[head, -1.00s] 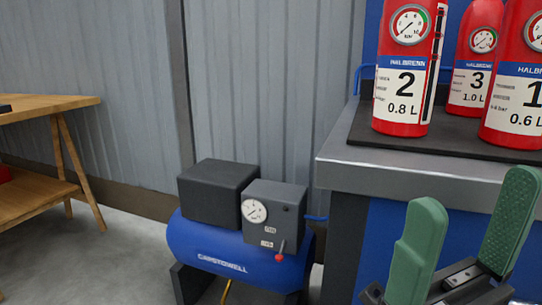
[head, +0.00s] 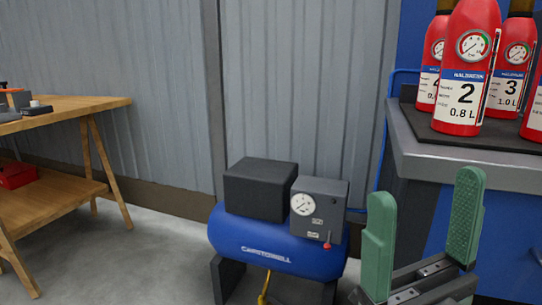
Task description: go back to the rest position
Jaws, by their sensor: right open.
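My right gripper (head: 422,238) is at the lower right of the head view. Its two green fingers stand apart with nothing between them. It is in front of the workbench with the extinguishers and to the right of the blue compressor (head: 270,250). Several red extinguishers stand upright on the bench; the one marked 2 (head: 466,70) and the one marked 3 (head: 509,75) show best. Their gauges face me. My left gripper is not in view.
The grey workbench (head: 470,165) with a black mat is at the right. A wooden table (head: 75,112) with a red box (head: 16,175) on its lower shelf is at the left. Grey floor between table and compressor is clear. A corrugated wall (head: 300,90) closes the back.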

